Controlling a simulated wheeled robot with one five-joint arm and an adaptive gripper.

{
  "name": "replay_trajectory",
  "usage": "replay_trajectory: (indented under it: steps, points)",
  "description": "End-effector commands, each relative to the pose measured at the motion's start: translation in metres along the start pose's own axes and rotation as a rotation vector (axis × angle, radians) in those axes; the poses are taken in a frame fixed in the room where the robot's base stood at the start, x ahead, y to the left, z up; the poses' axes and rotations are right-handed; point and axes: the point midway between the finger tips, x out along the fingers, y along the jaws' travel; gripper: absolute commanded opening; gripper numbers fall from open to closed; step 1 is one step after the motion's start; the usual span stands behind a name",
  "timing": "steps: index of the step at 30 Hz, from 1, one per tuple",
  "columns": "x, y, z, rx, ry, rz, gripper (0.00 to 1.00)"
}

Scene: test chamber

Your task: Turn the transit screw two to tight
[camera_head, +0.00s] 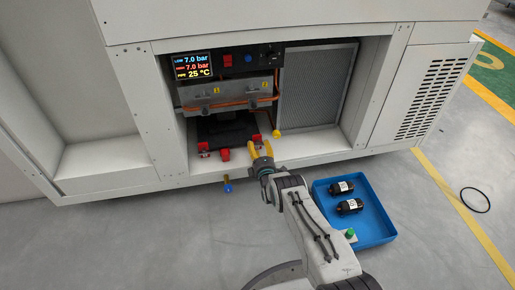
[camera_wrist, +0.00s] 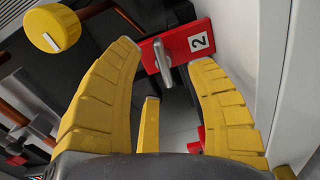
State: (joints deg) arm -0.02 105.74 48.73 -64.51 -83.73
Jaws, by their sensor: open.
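Transit screw two shows in the wrist view as a grey flat-headed screw (camera_wrist: 162,58) in a red bracket (camera_wrist: 185,42) labelled "2". My gripper (camera_wrist: 166,66) is open, with one yellow finger on each side of the screw head. The fingertips are close to the bracket, and I cannot tell whether they touch the screw. In the head view my gripper (camera_head: 260,148) reaches into the open cabinet bay beside a small red part (camera_head: 256,138). The screw itself is too small or hidden to make out there.
A yellow knob (camera_head: 277,133) sits close right of my gripper. More red brackets (camera_head: 225,155) stand by a black unit (camera_head: 228,130). A display (camera_head: 193,66) reads 7.0 bar twice and 25 °C. A blue tray (camera_head: 378,222) with two black cylinders lies on the floor.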

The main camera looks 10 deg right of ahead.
Motion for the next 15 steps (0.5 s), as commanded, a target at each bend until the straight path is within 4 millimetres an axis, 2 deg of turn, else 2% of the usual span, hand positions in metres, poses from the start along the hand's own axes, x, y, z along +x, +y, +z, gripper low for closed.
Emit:
replay_trajectory:
  steps: [6,15]
  points:
    - [0.014,-0.001,0.0,0.0,0.0,0.001,0.51]
    - [0.019,0.001,0.0,0.0,0.0,0.0,0.51]
